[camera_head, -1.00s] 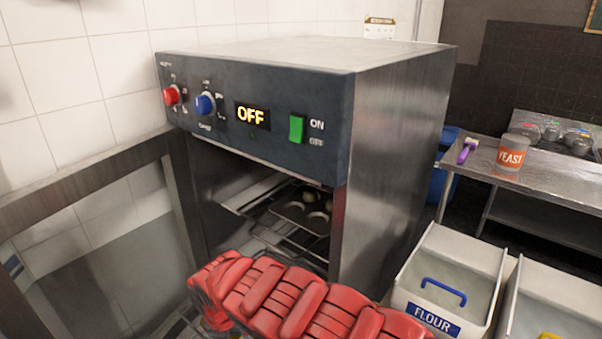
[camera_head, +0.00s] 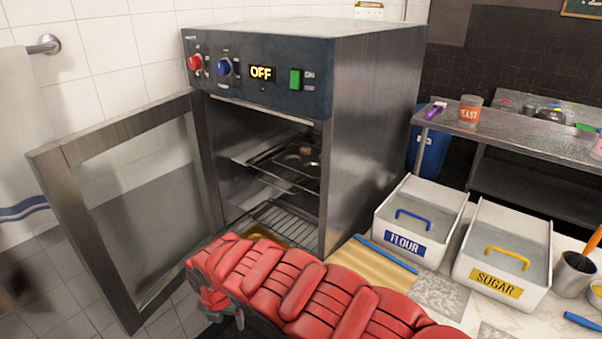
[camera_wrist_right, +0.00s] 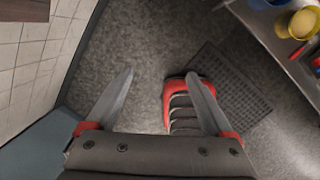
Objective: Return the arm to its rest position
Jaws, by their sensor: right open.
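My right arm, with red padded segments, reaches in from the lower right in the head view, in front of the oven (camera_head: 375,110). Its gripper is hidden there behind the arm. In the right wrist view the right gripper (camera_wrist_right: 160,95) is open and empty, its two grey fingers spread above the grey floor. The oven door (camera_head: 130,200) stands open to the left. A muffin tin (camera_head: 290,160) sits on a rack inside, and the oven display (camera_head: 261,73) reads OFF. My left gripper is not in view.
Flour bin (camera_head: 420,215) and sugar bin (camera_head: 505,255) stand on the counter to the right, near a blue-handled rolling pin or board. A metal table (camera_head: 540,135) with a yeast can (camera_head: 470,110) is behind. A towel (camera_head: 20,140) hangs at the left.

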